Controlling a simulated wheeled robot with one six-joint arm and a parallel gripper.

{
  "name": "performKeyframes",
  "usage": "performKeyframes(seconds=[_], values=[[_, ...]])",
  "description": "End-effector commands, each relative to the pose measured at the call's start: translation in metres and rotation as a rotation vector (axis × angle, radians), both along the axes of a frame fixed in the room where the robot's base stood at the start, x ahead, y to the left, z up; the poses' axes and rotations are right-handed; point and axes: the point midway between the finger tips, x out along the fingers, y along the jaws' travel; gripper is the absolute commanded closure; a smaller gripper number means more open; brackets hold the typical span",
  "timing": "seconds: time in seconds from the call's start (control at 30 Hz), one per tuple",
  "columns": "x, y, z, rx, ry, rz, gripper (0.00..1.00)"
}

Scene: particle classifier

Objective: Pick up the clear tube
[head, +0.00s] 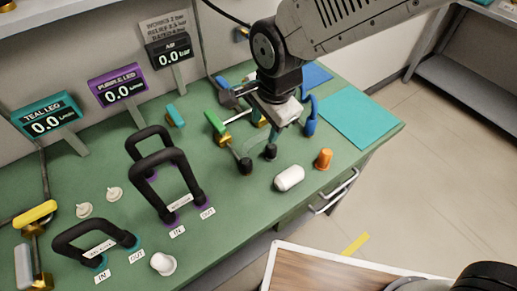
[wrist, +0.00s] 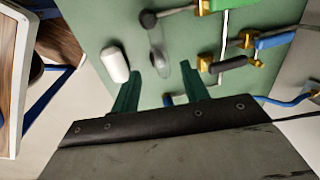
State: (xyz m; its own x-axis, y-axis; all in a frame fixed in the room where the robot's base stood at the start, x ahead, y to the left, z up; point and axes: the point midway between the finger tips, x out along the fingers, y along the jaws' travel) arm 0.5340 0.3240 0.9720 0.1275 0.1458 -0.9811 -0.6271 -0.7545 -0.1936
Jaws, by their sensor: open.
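What seems to be the clear tube shows only as greyish, see-through pieces (wrist: 157,52) between and ahead of my fingers in the wrist view. In the head view a dark grey end (head: 270,152) shows below my gripper (head: 264,132); the rest there is hard to make out behind my wrist. My gripper (wrist: 160,88) points down at the green bench, its dark green fingers apart, one on each side of the grey pieces. I cannot tell whether the fingers touch them.
A white capsule (head: 289,178) and an orange cap (head: 323,158) lie near the bench front. A green-handled valve (head: 215,123) is left of my gripper, a blue part (head: 310,115) right. Black U-shaped tubes (head: 165,175) stand left. A teal mat (head: 355,115) lies right.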

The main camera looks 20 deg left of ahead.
Motion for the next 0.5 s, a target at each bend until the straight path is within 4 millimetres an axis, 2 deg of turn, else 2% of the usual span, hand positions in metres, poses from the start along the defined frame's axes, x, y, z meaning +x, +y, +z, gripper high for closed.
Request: performKeyframes(seconds=[0.1, 0.37, 0.5], values=[[-0.001, 0.008, -0.013, 0.003, 0.005, -0.011, 0.55], [0.006, 0.008, -0.042, 0.001, 0.006, -0.014, 0.55], [0.014, 0.008, -0.063, 0.002, 0.005, -0.013, 0.55]])
